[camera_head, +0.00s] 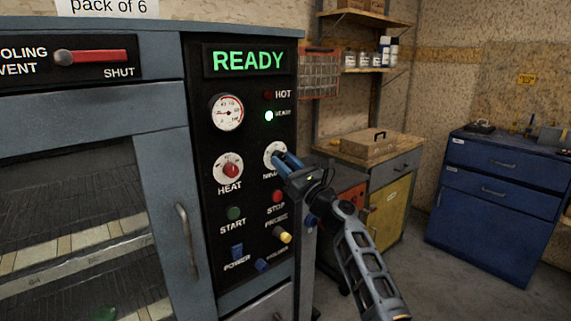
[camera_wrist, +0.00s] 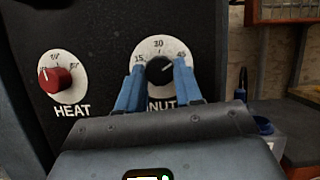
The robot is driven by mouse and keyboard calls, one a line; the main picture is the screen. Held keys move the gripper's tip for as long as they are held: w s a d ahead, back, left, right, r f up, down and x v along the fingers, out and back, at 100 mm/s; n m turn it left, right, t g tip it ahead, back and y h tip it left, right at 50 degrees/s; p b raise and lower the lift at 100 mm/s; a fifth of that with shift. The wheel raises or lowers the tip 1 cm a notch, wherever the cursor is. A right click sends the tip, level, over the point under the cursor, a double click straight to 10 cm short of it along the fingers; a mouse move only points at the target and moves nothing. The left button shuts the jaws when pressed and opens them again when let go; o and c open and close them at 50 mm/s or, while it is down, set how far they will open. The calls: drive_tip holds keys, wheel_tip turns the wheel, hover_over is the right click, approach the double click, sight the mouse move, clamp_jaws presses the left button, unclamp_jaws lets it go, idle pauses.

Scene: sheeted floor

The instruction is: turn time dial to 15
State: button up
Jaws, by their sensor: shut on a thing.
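The time dial is a black knob (camera_wrist: 159,71) on a round white face marked 15, 30 and 45, with a partly hidden label below. Its pale pointer mark leans to the upper right, towards 45. In the head view the dial face (camera_head: 272,150) is partly covered by my gripper (camera_head: 285,163). In the wrist view my gripper (camera_wrist: 158,84) has one blue finger on each side of the knob and is shut on it. The fingers hide parts of the lower face.
The red HEAT knob (camera_head: 230,170) is left of the dial, the red STOP button (camera_head: 277,196) below it. The green READY display (camera_head: 247,61) is lit above. A door handle (camera_head: 185,235) stands out at left. A workbench (camera_head: 372,152) stands to the right.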

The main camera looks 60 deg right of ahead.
drive_tip(key=c, duration=0.3)
